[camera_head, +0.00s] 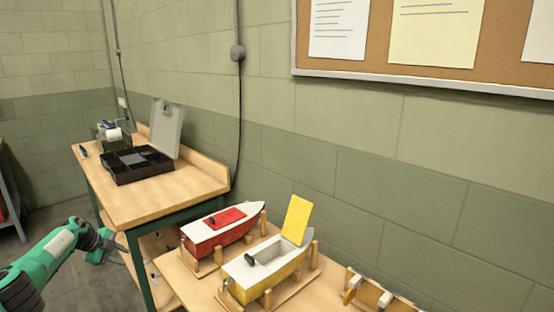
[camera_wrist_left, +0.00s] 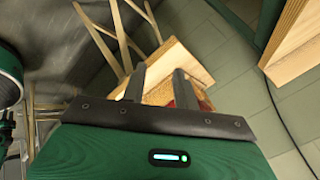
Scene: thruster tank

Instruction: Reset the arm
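My left arm comes in from the left in the head view, green with dark joints. Its gripper (camera_head: 108,246) hangs low, left of the wooden workbench and apart from it. In the left wrist view the gripper (camera_wrist_left: 160,76) shows two dark fingers with a clear gap between them and nothing held. My right arm and gripper are in neither view.
A workbench (camera_head: 115,205) holds an open black case (camera_head: 137,174) with a raised grey lid. A lower table carries a red-and-white boat (camera_head: 212,236) and a yellow-and-white boat (camera_head: 240,278) on wooden cradles. A corkboard (camera_head: 375,46) hangs on the wall.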

